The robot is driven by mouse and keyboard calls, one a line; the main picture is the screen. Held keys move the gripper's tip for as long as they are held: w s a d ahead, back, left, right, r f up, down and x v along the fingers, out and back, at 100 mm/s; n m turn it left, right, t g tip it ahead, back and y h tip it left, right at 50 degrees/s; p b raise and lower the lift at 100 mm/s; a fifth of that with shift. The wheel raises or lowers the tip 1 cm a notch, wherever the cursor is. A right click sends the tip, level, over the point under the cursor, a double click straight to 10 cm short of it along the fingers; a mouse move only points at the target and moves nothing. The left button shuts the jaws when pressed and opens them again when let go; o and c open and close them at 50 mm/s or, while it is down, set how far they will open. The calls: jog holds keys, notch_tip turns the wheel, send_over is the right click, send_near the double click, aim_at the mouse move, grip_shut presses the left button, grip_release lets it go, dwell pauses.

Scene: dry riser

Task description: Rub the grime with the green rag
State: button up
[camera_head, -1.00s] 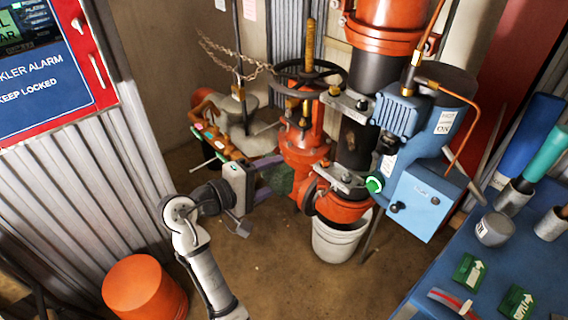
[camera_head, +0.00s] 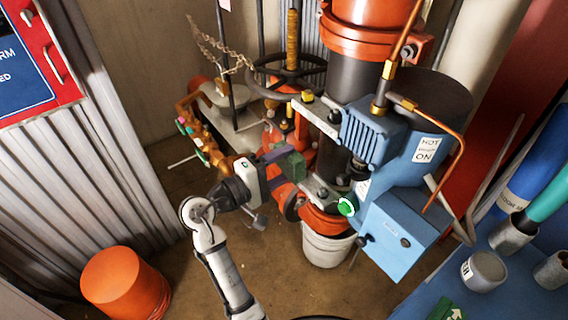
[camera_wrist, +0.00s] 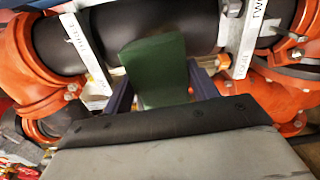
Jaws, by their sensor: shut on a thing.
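The green rag (camera_head: 294,166) is a dark green block-like pad between my gripper's fingers (camera_head: 274,160). In the wrist view the rag (camera_wrist: 155,70) stands up between the two purple-blue fingers (camera_wrist: 160,97), in front of a black pipe (camera_wrist: 190,30). The rag overlaps the pipe there; I cannot tell whether it touches. In the head view my gripper reaches in from the left, and the rag is beside the riser's black section (camera_head: 355,130). I cannot make out the grime on the dark pipe; the rag may hide part of it.
A blue motor unit (camera_head: 375,130) and blue box (camera_head: 405,228) flank the riser at right. A handwheel (camera_head: 287,72) stands behind the rag. A white bucket (camera_head: 325,245) is below, and an orange bucket (camera_head: 125,285) at lower left. A blue table (camera_head: 465,285) is at right.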

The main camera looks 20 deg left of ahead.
aim_at(323, 143)
jog(key=shift+b+x, duration=0.45)
jog(key=shift+x, duration=2.5)
jog(key=shift+x, duration=1)
jog(key=shift+d+r, duration=0.1)
jog(key=shift+s+d+p, duration=0.4)
jog(key=shift+s+d, duration=0.2)
jog(key=shift+d, duration=0.15)
jog(key=shift+s+d+p, duration=0.4)
jog(key=shift+s+d, duration=0.2)
jog(key=shift+d, duration=0.2)
jog(key=shift+w, duration=0.1)
jog(key=shift+d, duration=0.1)
jog(key=shift+w+a+p, duration=0.25)
jog(key=shift+w+a, duration=0.35)
jog(key=shift+a, duration=0.2)
jog(key=shift+w+a+p, duration=0.2)
jog(key=shift+w+a, duration=0.45)
jog(key=shift+a, duration=0.15)
jog(key=shift+c, duration=0.3)
jog(key=shift+r, duration=0.15)
jog(key=shift+p, duration=0.3)
